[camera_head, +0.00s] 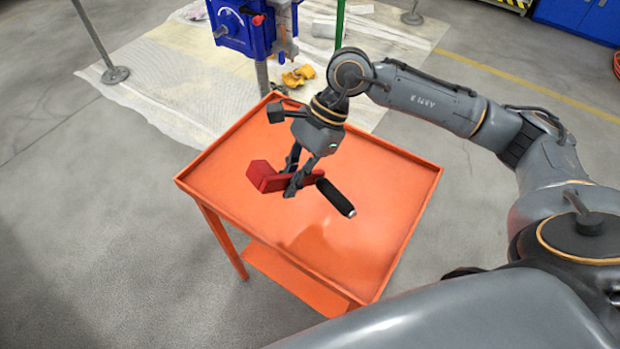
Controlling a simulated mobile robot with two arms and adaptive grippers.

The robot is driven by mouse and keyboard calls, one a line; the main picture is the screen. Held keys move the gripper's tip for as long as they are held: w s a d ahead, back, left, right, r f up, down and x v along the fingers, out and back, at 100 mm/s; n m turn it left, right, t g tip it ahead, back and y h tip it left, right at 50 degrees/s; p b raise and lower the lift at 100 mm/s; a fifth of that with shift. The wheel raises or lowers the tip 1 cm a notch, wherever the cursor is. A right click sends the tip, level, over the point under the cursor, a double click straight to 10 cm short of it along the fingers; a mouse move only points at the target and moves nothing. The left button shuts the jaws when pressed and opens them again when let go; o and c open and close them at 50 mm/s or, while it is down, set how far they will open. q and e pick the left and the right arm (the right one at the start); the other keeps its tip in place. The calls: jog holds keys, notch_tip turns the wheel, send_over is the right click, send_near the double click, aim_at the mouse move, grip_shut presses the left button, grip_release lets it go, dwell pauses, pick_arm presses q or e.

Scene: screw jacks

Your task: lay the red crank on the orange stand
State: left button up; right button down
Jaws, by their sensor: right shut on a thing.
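The red crank (264,178) has a red block at its left end, a red arm and a black handle (336,198) with a pale tip pointing to the lower right. My right gripper (293,187) is shut on the middle of the crank's red arm, with its fingers hiding part of it. The crank is over the top of the orange stand (360,255); I cannot tell whether it touches the surface. The orange stand is a table with a raised rim and a lower shelf. My left gripper is not in view.
A blue screw jack (240,28) on a grey post stands behind the stand. Yellow gloves (298,76) lie on a whitish sheet (175,95) on the floor. A grey post with a round base (115,75) stands at the left. The stand's front and right top is bare.

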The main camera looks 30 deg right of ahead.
jog(key=w+a+r+m+t+h+b, duration=0.1)
jog(key=w+r+m+t+h+b, duration=0.2)
jog(key=m+t, duration=0.75)
jog(key=shift+w+d+f+m+g+p, duration=0.6)
jog(key=shift+w+d+f, duration=0.8)
jog(key=shift+d+f, duration=0.6)
jog(key=shift+w+d+f+m+g+p, duration=0.5)
jog(key=shift+w+d+f+m+p, duration=0.2)
jog(key=shift+w+d+f, duration=1)
jog(key=shift+w+d+f+m+g+p, duration=0.6)
jog(key=shift+w+d+f, duration=0.55)
jog(key=shift+d+f, duration=1.05)
jog(key=shift+a+f, duration=0.2)
jog(key=shift+a, duration=0.05)
